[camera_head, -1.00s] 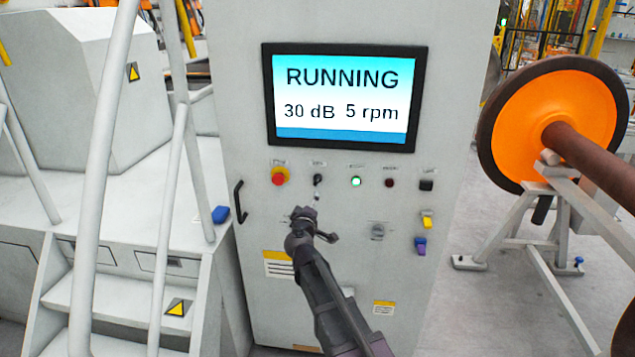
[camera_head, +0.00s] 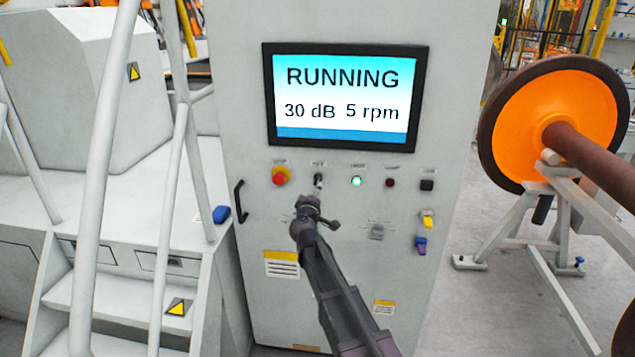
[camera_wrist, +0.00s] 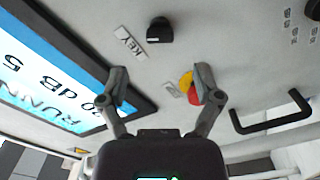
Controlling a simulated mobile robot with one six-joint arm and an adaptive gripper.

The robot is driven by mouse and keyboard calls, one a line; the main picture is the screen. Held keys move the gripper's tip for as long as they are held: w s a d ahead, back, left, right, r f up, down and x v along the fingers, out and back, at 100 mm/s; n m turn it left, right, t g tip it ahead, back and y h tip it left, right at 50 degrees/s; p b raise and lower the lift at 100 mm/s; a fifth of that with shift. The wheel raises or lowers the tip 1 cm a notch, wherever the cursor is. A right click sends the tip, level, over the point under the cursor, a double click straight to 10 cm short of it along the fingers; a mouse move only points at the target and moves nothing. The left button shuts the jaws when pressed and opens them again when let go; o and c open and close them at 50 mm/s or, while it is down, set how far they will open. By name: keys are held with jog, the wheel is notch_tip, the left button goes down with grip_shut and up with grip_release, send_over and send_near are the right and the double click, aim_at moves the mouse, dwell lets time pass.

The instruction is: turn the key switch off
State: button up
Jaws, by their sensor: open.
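The key switch (camera_head: 318,179) is a small black knob on the grey cabinet panel, below the screen and between the red emergency button and the lit green button. It also shows in the wrist view (camera_wrist: 159,30), beside a white label (camera_wrist: 130,42) reading KEY. My gripper (camera_head: 310,200) is just below the key switch in the head view. In the wrist view my gripper (camera_wrist: 160,82) is open and empty, its two fingers apart, with the key switch beyond the fingertips and not between them. I cannot tell the exact gap to the panel.
The screen (camera_head: 340,98) reads RUNNING, 30 dB, 5 rpm. The red emergency button (camera_head: 280,176) on its yellow base is left of the key switch, the green button (camera_head: 357,181) right. A black handle (camera_head: 240,201) juts out at the cabinet's left. An orange wheel (camera_head: 560,115) stands at right.

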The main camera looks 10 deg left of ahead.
aim_at(317, 181)
jog(key=w, duration=0.8)
jog(key=shift+w+d, duration=0.1)
jog(key=shift+d, duration=0.05)
grip_shut()
